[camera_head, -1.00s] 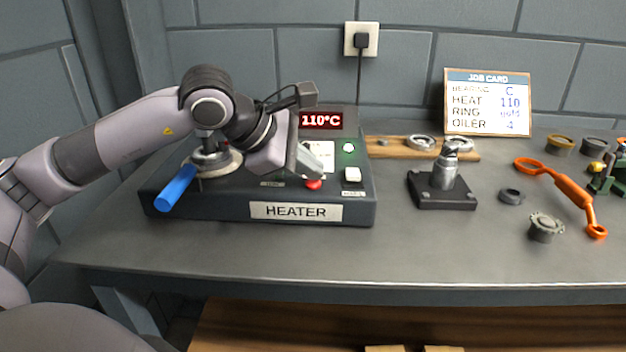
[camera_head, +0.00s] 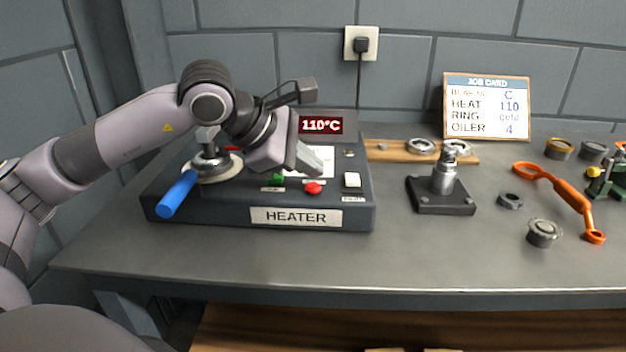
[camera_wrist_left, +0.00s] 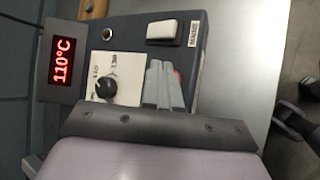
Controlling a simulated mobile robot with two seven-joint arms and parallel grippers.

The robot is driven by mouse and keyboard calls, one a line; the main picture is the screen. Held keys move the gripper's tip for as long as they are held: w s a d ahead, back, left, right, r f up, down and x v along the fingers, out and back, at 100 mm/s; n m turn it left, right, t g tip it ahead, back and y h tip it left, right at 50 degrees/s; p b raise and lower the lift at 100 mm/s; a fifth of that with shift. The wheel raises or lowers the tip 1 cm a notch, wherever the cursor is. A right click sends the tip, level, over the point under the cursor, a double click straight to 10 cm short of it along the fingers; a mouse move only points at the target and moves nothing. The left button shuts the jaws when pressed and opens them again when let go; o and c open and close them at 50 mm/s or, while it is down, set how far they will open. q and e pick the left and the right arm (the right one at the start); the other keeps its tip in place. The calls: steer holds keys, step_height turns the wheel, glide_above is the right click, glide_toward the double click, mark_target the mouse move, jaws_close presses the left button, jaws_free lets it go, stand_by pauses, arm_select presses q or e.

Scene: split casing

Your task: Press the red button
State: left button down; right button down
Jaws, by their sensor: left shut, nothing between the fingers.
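The red button (camera_head: 313,187) is on the front of the dark heater (camera_head: 215,213), right of a green button (camera_head: 278,178). My left gripper (camera_head: 316,171) is shut and empty, with its fingertips just above and behind the red button in the head view. In the left wrist view the shut fingers (camera_wrist_left: 163,86) hide most of the red button (camera_wrist_left: 181,76); only a red edge shows beside them. I cannot tell whether there is a small gap or contact. The heater's display (camera_head: 321,122) reads 110°C. My right gripper is not in view.
A white switch (camera_head: 352,180) is right of the red button. A blue handle (camera_head: 176,194) sticks out at the heater's left. A dark stand (camera_head: 442,192), an orange tool (camera_head: 565,190) and rings lie to the right. The bench front is clear.

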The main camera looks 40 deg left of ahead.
mark_target(308, 189)
arm_select(q)
steer(key=shift+r, duration=0.15)
step_height(308, 189, up, 5)
steer(key=p, duration=0.3)
steer(key=shift+p, duration=0.3)
steer(key=shift+f, duration=0.2)
stand_by(0.6)
